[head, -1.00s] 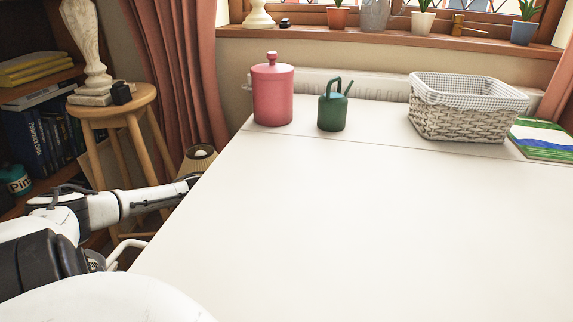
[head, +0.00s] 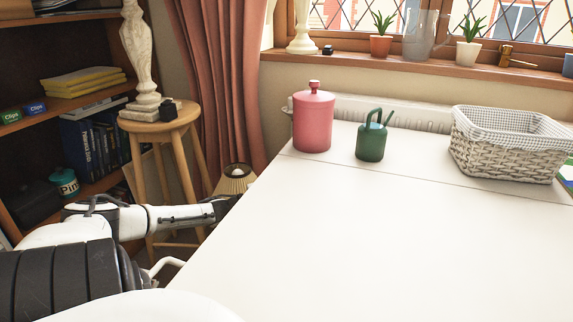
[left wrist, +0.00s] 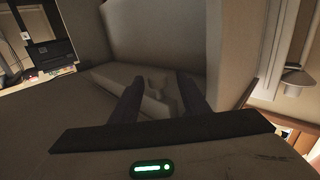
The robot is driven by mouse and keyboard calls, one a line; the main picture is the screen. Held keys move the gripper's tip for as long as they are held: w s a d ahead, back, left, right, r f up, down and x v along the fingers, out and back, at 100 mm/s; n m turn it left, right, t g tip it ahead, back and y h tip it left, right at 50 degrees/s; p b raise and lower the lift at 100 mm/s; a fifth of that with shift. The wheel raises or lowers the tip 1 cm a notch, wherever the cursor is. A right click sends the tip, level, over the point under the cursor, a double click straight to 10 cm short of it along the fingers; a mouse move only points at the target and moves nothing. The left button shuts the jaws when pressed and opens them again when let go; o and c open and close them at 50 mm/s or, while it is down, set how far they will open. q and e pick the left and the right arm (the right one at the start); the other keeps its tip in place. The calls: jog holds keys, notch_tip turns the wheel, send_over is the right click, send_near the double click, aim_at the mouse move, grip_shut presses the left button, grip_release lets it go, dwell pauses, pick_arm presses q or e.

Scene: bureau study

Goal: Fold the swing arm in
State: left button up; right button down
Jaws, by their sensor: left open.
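No swing arm can be made out for certain. My left gripper (head: 228,206) is at that edge, just below the shade in the picture, dark and partly hidden. In the left wrist view my left gripper (left wrist: 161,92) shows two dark fingers spread apart with nothing between them. A pale, blurred surface lies beyond them. My right gripper is not in view.
The white table (head: 330,240) is clear in front. A pink canister (head: 313,122), a green watering can (head: 371,142) and a wicker basket (head: 505,150) stand at its back. A wooden stool (head: 160,128) and a bookshelf (head: 85,100) are at the left.

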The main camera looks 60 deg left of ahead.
pick_arm(q)
jog(key=s+a+p, duration=0.1)
jog(key=s+p, duration=0.1)
jog(key=s, duration=0.4)
jog(key=shift+s+a+p, duration=0.15)
jog(key=shift+s+p, duration=0.25)
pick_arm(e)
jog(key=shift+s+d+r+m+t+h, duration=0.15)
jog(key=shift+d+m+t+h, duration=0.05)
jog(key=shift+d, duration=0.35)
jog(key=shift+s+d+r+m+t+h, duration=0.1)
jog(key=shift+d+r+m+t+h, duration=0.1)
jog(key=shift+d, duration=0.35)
